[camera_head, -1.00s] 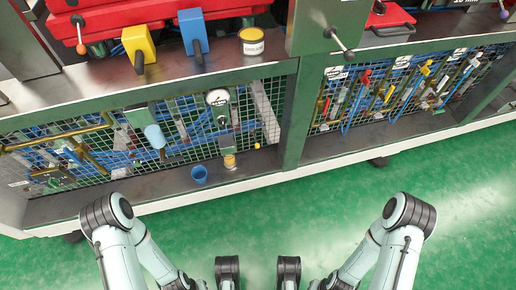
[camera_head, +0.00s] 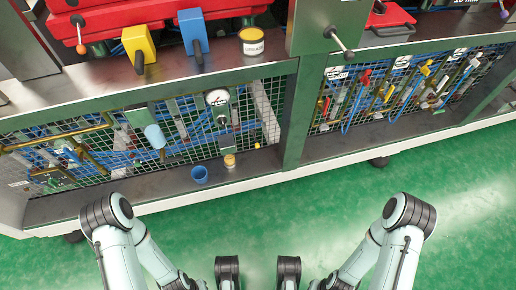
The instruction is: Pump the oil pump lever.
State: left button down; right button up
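A small pump unit with a round white gauge (camera_head: 217,97) stands against the mesh on the lower shelf of the machine. A grey block (camera_head: 227,143) and a small amber cup (camera_head: 229,160) are below the gauge. A small yellow knob (camera_head: 257,146) sticks out to the right of the block; it may be the lever's end, but I cannot tell for sure. My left gripper (camera_head: 228,270) and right gripper (camera_head: 289,270) are at the bottom edge, over the green floor, apart from the machine. Their fingers cannot be made out.
A blue cup (camera_head: 199,174) stands on the lower shelf, left of the pump. A green post (camera_head: 291,125) stands right of the pump. The floor in front is clear.

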dwell(0.4)
grip_shut()
dwell(1.6)
